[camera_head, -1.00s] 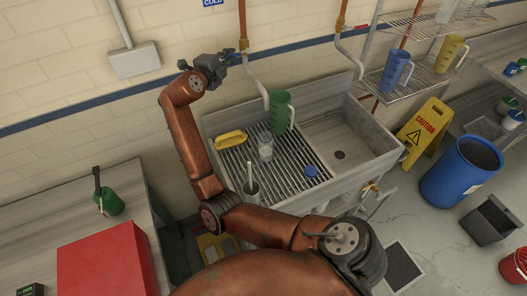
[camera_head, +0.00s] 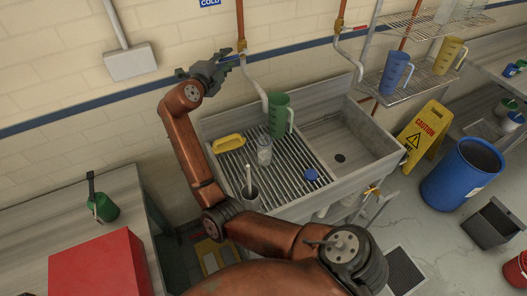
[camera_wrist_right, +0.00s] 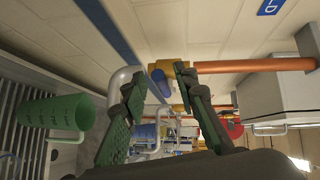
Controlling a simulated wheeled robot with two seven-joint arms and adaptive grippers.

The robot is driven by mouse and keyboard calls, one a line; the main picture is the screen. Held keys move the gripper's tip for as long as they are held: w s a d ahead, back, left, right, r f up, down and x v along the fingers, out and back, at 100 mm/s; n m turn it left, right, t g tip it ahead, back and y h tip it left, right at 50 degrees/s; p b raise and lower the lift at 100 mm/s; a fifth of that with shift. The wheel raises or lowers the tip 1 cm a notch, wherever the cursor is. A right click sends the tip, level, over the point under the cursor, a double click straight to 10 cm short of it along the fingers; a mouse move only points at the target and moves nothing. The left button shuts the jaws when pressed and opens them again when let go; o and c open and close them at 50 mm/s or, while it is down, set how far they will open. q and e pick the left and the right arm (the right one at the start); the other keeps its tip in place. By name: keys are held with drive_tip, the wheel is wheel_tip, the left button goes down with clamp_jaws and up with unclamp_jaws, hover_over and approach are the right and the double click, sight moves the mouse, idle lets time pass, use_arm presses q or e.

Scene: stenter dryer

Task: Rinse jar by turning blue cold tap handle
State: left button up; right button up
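The cold tap's brass valve (camera_head: 242,45) sits on the copper pipe under a blue COLD sign, with its white spout (camera_head: 256,82) curving down over the sink. Its blue handle shows in the right wrist view (camera_wrist_right: 161,82), beyond and between the fingertips. My right gripper (camera_head: 225,58) is open and empty, just left of the valve; its two green-padded fingers stand apart in the wrist view (camera_wrist_right: 158,76). Contact with the handle cannot be told. A clear jar (camera_head: 264,152) stands upright on the slatted drainer below the spout. My left gripper is not in view.
A green jug (camera_head: 278,114) stands behind the jar. A yellow object (camera_head: 228,143), a dark pot (camera_head: 250,191) and a blue lid (camera_head: 311,175) are also on the drainer. A second tap with a red handle (camera_head: 359,28) is right. The basin (camera_head: 345,135) is empty.

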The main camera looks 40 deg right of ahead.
drive_tip(key=b+v, duration=0.2)
drive_tip(key=v, duration=0.6)
idle(0.4)
drive_tip(key=v, duration=0.7)
drive_tip(key=shift+a, duration=0.2)
